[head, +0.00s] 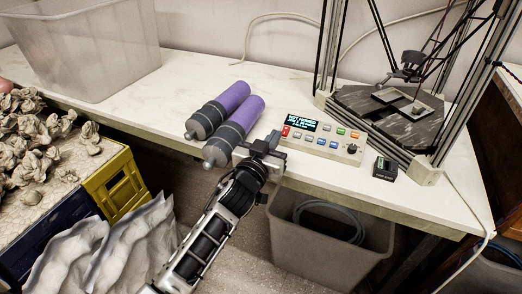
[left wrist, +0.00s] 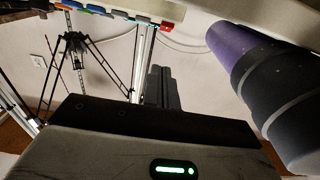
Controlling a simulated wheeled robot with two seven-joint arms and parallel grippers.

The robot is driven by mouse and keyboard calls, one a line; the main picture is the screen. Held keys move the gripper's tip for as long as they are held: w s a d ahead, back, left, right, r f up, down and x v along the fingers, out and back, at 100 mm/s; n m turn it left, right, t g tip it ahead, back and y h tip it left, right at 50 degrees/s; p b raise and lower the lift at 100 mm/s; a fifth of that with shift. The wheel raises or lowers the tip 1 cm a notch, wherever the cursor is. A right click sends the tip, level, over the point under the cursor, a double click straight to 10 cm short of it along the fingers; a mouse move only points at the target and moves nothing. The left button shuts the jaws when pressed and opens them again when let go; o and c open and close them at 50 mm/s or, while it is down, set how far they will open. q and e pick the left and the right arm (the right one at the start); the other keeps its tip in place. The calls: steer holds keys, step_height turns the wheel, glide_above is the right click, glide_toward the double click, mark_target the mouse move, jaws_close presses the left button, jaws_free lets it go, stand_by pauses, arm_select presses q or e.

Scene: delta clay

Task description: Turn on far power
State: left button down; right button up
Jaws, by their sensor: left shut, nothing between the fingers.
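A beige control box (head: 318,137) lies on the white table, with a lit screen (head: 302,123) and rows of coloured buttons. A red button (head: 285,131) sits at its left end, and a black knob (head: 351,149) at its right. My left gripper (head: 272,141) is shut and empty, just left of the box and close to the red button. I cannot tell whether it touches. The left wrist view shows the red button (left wrist: 168,27) at the top, beyond the dark fingers. No switch labelled far power can be read. My right gripper is not in view.
Two purple-and-grey cylinders (head: 236,120) lie left of the gripper. A delta printer (head: 390,105) stands behind the box, and a small black block (head: 385,168) to its right. A grey bin (head: 330,240) stands below the table edge. A clear tub (head: 85,50) is at the back left.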

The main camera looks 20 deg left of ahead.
arm_select(q)
steer(key=s+f, duration=0.1)
steer(key=s, duration=0.5)
steer(key=shift+s+a+f, duration=0.15)
steer(key=shift+s, duration=0.05)
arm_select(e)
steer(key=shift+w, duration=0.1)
